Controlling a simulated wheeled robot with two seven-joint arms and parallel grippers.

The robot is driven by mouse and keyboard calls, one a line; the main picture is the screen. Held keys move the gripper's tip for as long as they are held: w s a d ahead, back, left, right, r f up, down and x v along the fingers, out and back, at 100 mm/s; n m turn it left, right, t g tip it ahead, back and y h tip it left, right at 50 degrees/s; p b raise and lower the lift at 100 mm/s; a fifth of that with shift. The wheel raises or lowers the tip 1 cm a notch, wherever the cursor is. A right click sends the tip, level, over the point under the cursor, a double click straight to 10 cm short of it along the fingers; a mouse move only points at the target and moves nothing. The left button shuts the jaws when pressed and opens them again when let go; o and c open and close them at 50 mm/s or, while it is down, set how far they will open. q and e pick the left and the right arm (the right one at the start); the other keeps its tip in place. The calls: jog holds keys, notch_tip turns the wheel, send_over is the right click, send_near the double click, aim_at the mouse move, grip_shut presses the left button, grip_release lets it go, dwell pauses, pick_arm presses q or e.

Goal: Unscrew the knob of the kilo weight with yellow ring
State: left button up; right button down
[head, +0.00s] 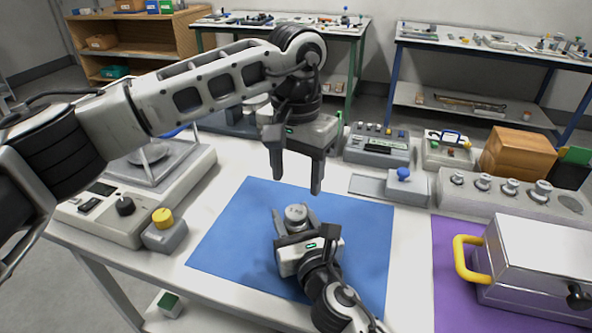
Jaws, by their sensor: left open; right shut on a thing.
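A grey metal weight (296,212) with a round top stands upright on the blue mat (231,240). Its lower part is hidden by my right gripper, and I cannot make out a yellow ring on it. My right gripper (295,226) comes from the front and is shut on the weight's body. My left gripper (296,184) points down above the weight, with its two fingers apart and nothing between them. Its fingertips look to be a little above the weight's top, not touching it.
A weight rack (470,201) with several knobbed weights stands at the right, behind a silver case (540,262) with a yellow handle on a purple mat (447,245). A scale (100,215) and a yellow-knobbed block (165,236) are at the left. The blue mat is otherwise clear.

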aim_at(296, 211)
pick_arm(q)
jog(key=shift+m, duration=0.8)
jog(key=shift+f, duration=0.35)
notch_tip(296, 211, down, 7)
jog(key=shift+f, duration=0.15)
